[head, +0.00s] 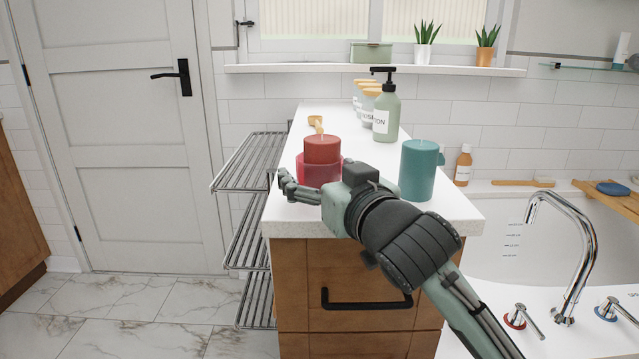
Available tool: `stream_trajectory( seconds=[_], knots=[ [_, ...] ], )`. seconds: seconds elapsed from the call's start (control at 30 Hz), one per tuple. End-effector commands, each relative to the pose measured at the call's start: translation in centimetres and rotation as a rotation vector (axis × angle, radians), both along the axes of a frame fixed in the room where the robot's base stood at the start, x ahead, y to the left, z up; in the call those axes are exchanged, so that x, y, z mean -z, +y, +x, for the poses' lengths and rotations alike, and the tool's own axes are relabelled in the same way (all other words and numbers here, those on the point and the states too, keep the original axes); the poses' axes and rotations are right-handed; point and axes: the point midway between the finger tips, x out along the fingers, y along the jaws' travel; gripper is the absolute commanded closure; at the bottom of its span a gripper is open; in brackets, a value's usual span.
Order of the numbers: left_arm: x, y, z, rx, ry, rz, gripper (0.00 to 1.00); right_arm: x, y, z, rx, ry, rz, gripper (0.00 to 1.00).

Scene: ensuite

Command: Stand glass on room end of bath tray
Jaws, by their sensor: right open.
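A reddish, see-through glass (317,174) is on the white counter, close to its front left edge. A red candle (322,149) shows above it; I cannot tell whether it stands in the glass or behind it. My right gripper (288,186) is open, with its fingers at the lower left of the glass, in front of it. I cannot tell whether they touch it. The wooden bath tray (618,205) lies across the bath at the right edge, partly out of view, with a blue round item (612,188) on it. My left gripper is not in view.
A teal candle (418,170) stands right of my right gripper. A green lotion bottle (386,108) and wood-lidded jars (363,95) are farther back. The tall tap (577,262) rises in front of the bath. A wire rack (246,165) is left of the counter.

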Motion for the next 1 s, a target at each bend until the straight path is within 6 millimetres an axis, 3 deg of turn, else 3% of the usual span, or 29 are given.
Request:
stream_trajectory(
  seconds=[0.1,0.57,1.0],
  knots=[
    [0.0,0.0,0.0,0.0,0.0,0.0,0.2,0.0,0.0,0.0,0.0,0.0,0.0,0.17],
    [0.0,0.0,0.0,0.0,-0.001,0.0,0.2,0.0,0.0,-0.1,0.0,0.001,0.0,0.73],
    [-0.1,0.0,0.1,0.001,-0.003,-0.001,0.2,-1.2,0.0,-0.1,0.0,-0.003,0.002,0.73]
  ],
)
